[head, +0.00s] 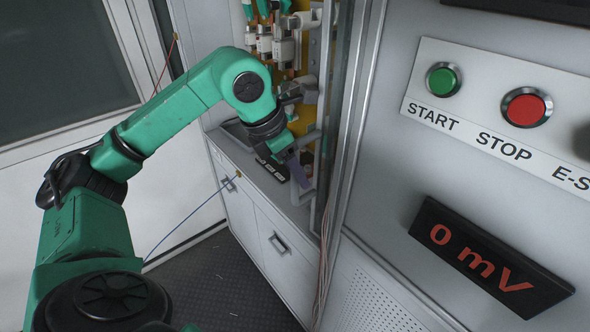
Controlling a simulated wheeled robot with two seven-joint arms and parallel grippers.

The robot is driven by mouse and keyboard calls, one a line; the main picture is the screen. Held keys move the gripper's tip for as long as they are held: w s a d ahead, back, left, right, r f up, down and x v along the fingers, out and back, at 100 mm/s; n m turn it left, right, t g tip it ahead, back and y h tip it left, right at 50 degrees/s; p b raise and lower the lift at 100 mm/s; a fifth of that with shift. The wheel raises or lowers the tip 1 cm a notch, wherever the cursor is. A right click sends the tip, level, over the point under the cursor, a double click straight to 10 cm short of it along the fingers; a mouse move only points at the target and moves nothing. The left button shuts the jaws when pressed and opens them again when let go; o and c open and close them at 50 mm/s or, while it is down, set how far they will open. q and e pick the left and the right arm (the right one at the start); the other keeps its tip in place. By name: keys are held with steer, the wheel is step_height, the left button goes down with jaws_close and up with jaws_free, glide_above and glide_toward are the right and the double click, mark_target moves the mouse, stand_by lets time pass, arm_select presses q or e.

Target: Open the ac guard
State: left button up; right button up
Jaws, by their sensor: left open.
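The ac guard looks to be the metal-edged panel (328,130) standing almost edge-on at the right side of the fuse cabinet; how far it is open is hard to tell. A pale bar-shaped handle (296,188) shows low beside it. My left gripper (301,172) reaches in from the left and points down right at this handle. It is open, with the fingers close to the handle. Whether they touch it or straddle it is too small to tell. My right gripper is not in view.
White fuse holders (283,47) and cables are on the yellow backboard above my left wrist. A grey counter (228,143) with drawers runs below. A control panel with START (443,79) and STOP (526,107) buttons and a "0 mV" display (490,257) is at right.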

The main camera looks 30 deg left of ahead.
arm_select(q)
steer(key=shift+s+r, duration=0.15)
steer(key=shift+r, duration=0.25)
steer(key=p+v, duration=0.2)
steer(key=v, duration=1.1)
steer(key=shift+s+r, duration=0.2)
steer(key=shift+r, duration=0.15)
steer(key=shift+a, duration=0.1)
